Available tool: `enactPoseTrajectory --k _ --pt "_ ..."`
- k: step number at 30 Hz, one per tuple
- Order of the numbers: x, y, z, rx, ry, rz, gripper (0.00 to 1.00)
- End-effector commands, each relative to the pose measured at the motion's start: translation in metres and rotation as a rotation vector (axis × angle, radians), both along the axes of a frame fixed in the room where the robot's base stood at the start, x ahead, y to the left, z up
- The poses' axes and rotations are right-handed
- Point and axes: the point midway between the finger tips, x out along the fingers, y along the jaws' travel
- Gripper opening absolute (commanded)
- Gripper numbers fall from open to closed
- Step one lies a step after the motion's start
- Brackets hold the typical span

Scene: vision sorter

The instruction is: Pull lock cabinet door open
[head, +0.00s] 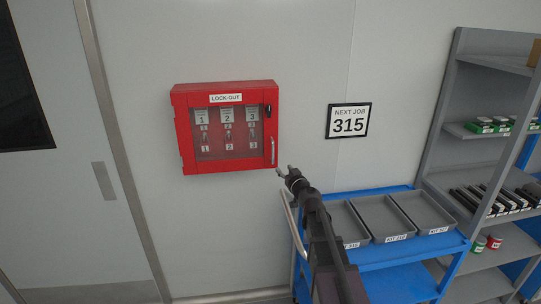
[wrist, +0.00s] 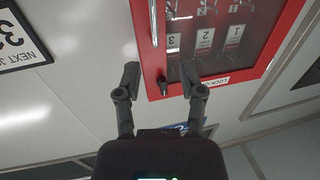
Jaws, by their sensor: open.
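The red lock cabinet (head: 180,137) labelled LOCK-OUT hangs on the wall, its glazed door closed. Behind the glass hang several numbered items. A silver handle (head: 273,150) stands upright at the door's lower right, below a black latch (head: 268,111). My gripper (head: 284,169) is just right of and below the handle. In the wrist view the cabinet appears upside down, with the handle (wrist: 154,22) and the latch (wrist: 163,86) between the lines of the open fingers (wrist: 160,78). The jaws hold nothing. Whether a finger touches the cabinet I cannot tell.
A blue cart (head: 389,254) with grey trays (head: 383,220) stands below and right of the cabinet. A grey shelf unit (head: 447,100) is at the far right. A NEXT JOB 315 sign (head: 348,120) hangs right of the cabinet. A door (head: 50,200) is at left.

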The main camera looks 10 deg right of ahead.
Motion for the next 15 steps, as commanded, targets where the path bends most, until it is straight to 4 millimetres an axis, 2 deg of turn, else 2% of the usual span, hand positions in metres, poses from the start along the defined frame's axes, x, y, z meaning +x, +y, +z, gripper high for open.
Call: enactPoseTrajectory --k 4,15 --pt "0.0033 -0.0066 0.0014 0.000 -0.009 -0.025 0.51" --pt "0.0042 -0.0061 0.0014 0.001 -0.009 -0.023 0.51"
